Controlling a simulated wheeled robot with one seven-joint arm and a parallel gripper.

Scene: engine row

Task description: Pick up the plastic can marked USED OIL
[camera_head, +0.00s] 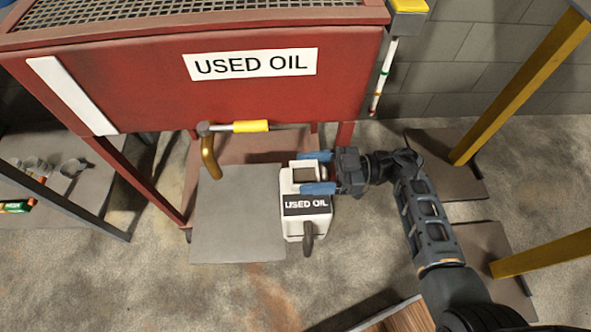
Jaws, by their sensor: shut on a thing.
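The white plastic can (306,223) carries a black label reading USED OIL. It is in the middle of the head view, at the right edge of a grey plate, with a dark hook-shaped part on its near side. My gripper (318,172) comes in from the right, its two blue fingers at the top of the can, one on the far side and one on the near side. It is shut on the can. Whether the can touches the surface below is hard to tell from above.
A red tank (200,75) with a grated top and a USED OIL sign stands behind the can. Yellow posts (520,85) stand at right, a low shelf (60,180) at left.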

